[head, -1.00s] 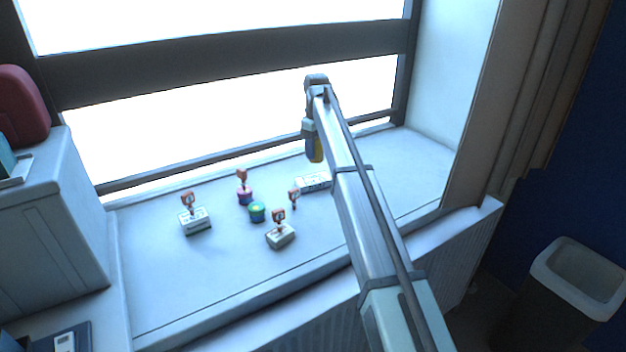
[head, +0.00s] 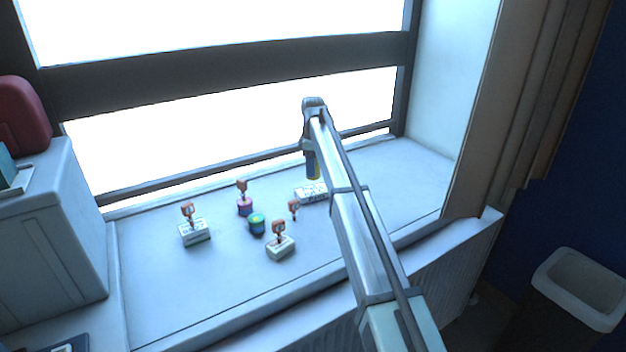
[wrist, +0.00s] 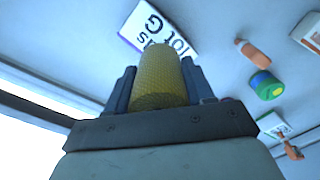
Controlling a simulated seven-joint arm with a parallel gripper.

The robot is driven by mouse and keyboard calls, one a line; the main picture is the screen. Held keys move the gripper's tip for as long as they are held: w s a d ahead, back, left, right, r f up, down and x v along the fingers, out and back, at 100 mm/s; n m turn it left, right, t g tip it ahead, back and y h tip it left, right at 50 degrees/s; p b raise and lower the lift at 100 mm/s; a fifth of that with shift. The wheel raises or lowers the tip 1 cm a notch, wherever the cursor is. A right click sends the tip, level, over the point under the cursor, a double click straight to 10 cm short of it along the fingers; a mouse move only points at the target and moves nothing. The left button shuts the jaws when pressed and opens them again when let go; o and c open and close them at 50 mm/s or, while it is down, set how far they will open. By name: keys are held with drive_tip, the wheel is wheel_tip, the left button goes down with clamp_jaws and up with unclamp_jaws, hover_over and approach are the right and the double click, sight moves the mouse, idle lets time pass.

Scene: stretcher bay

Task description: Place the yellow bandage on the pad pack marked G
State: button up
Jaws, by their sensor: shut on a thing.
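My gripper (head: 312,160) is shut on the yellow bandage (wrist: 162,78), a mesh-textured roll between the two fingers in the wrist view. In the head view the bandage (head: 314,172) hangs upright below the gripper, dark on its left side. The white pad pack marked G (head: 311,194) lies flat on the sill just below it. In the wrist view the pack (wrist: 146,25) shows "lot G" beyond the bandage, which hides part of it. A small gap seems to show between bandage and pack, but contact is hard to judge.
To the left on the sill (head: 165,285) stand a pink roll (head: 245,208), a green-and-blue roll (head: 257,224) and two other white packs (head: 195,233) (head: 281,248), several with orange clip-like pieces. The window frame runs behind. The sill's right part is clear.

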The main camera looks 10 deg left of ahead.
drive_tip(key=shift+f, duration=2.45)
drive_tip(key=shift+f, duration=0.1)
drive_tip(key=o, duration=1.1)
drive_tip(key=shift+c, duration=0.2)
wheel_tip(320, 180, up, 12)
drive_tip(key=shift+r, duration=0.1)
